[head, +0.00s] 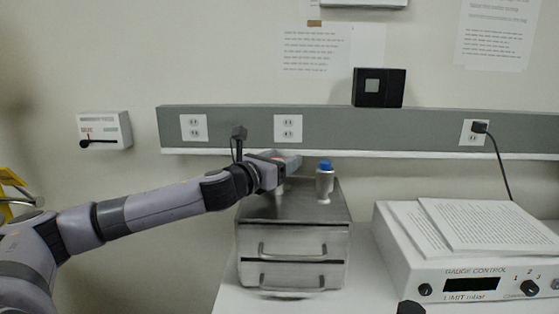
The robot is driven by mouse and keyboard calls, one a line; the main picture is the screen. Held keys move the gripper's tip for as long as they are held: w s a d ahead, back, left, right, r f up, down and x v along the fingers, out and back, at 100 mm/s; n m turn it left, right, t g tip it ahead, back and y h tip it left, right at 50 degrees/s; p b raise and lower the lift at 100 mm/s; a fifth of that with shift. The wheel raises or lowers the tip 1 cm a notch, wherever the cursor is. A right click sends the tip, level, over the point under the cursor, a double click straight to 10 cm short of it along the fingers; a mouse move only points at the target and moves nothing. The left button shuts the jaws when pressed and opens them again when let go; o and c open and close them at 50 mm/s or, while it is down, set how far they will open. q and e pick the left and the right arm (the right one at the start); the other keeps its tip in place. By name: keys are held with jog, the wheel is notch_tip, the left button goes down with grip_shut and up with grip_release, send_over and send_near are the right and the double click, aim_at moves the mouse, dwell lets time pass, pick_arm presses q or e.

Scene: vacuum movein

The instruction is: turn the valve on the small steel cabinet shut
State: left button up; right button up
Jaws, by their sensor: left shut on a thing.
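The small steel cabinet (293,240) stands on the white bench, with two drawers with bar handles on its front. My left gripper (287,160) is over the left part of the cabinet top. It is shut on the valve (279,185), whose pale stem shows just below the fingers. The fingers hide most of the valve's handle, so I cannot tell how far it is turned.
A blue-capped metal fitting (324,182) stands upright on the cabinet top, close right of my gripper. A white gauge control box (470,283) with papers (485,228) on it is to the right. A grey outlet rail (380,128) runs along the wall behind.

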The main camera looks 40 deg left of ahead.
pick_arm(q)
jog(key=m+h, duration=0.1)
jog(key=h, duration=0.1)
jog(key=m+h, duration=0.1)
jog(key=h, duration=0.1)
jog(key=m+h, duration=0.2)
jog(key=shift+d+h, duration=0.25)
jog(key=shift+h, duration=0.05)
jog(key=m+h, duration=0.1)
jog(key=m+g+h, duration=0.1)
jog(key=h, duration=0.1)
jog(key=m+g+h, duration=0.1)
jog(key=shift+d+h+b, duration=0.25)
jog(key=shift+h+b, duration=0.05)
jog(key=m+g+h, duration=0.3)
jog(key=m+g+h+b, duration=0.1)
jog(key=h, duration=0.1)
jog(key=shift+s+d+r+m+g, duration=0.1)
jog(key=shift+s+d+m+g, duration=0.2)
jog(key=shift+m, duration=0.1)
jog(key=shift+s+d+m+g+h+b, duration=0.1)
jog(key=shift+m+g+h+b, duration=0.1)
jog(key=shift+m+g+h, duration=0.6)
jog(key=shift+s+d+m+g+h+b, duration=0.15)
jog(key=shift+m+g+h, duration=0.3)
jog(key=shift+g, duration=0.55)
jog(key=shift+m+g, duration=0.45)
jog(key=shift+g, duration=0.15)
jog(key=o, duration=1)
jog(key=shift+c, duration=0.2)
